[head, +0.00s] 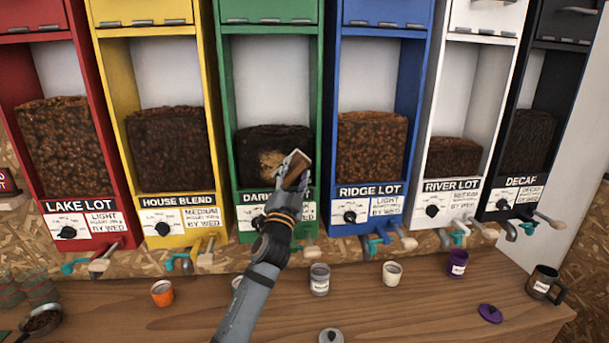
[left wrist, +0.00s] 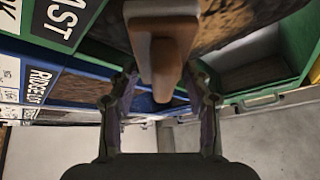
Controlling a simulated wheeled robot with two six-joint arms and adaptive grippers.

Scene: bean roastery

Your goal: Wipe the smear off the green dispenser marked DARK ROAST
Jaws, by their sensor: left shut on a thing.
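The green dispenser (head: 227,130) stands third from the left, with dark beans behind its window. Its label reads "DARK", and my gripper hides the rest. A pale tan smear (head: 268,160) shows on the window, partly covered on its right. My left gripper (head: 287,190) is shut on a brown wiper with a pale edge (head: 297,167), held at the lower right of the window beside the smear. I cannot tell whether it touches the glass. In the left wrist view, the wiper's brown handle (left wrist: 163,65) sits between the fingers. My right gripper is out of view.
A yellow dispenser (head: 115,120) stands left and a blue one (head: 416,100) right. Knobs and spouts stick out below the windows. The wooden counter (head: 180,320) holds an orange cup (head: 162,293), a grey jar (head: 320,279), a white cup (head: 392,272) and a dark mug (head: 543,283).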

